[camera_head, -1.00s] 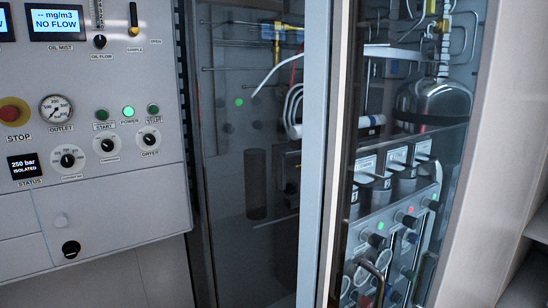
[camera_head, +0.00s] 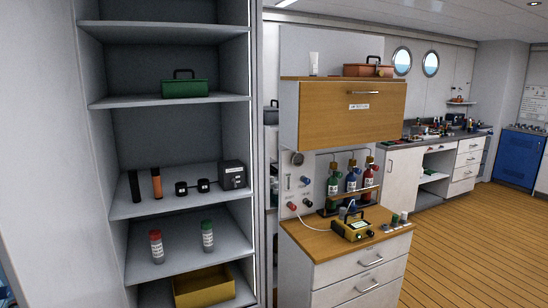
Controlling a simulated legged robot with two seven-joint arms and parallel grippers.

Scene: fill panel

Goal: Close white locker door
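A tall white-grey locker (camera_head: 92,190) stands open at the left of the head view, its shelves exposed. A narrow upright white panel edge (camera_head: 258,130) runs along its right side. I cannot tell whether this is the open door seen nearly edge-on or the locker's side wall. No door covers the front. Neither of my grippers is in view.
The shelves hold a green case (camera_head: 185,87), a dark box (camera_head: 233,175), small bottles and a yellow bin (camera_head: 203,286). To the right are a wooden-fronted cabinet (camera_head: 352,113) and a counter with a yellow device (camera_head: 352,229). Wooden floor (camera_head: 465,250) is clear at right.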

